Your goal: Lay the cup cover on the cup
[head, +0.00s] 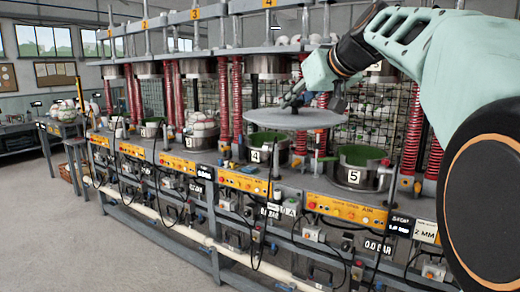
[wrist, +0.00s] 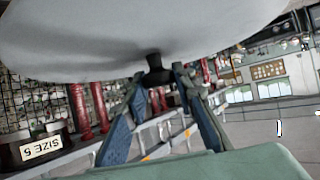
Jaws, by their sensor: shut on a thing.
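The cup cover (head: 285,119) is a wide, flat grey disc with a small dark knob (wrist: 155,70). My gripper (head: 298,102) is shut on the knob from above; the wrist view shows its two blue-padded fingers (wrist: 158,78) on either side of it. The cover hangs roughly level, apart from the bench. In the head view it appears above and between the metal cup marked 4 (head: 256,157) and the cup marked 5 (head: 354,178). Both cups look uncovered, with green inside. The cover's exact height above them is hard to tell.
Red spring columns (head: 237,97) and press heads (head: 267,67) stand close behind and above the cups. A cup marked 3 (head: 187,142) holds pale balls. Yellow control panels (head: 345,210) and hanging cables line the bench front. Open floor (head: 60,220) lies at left.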

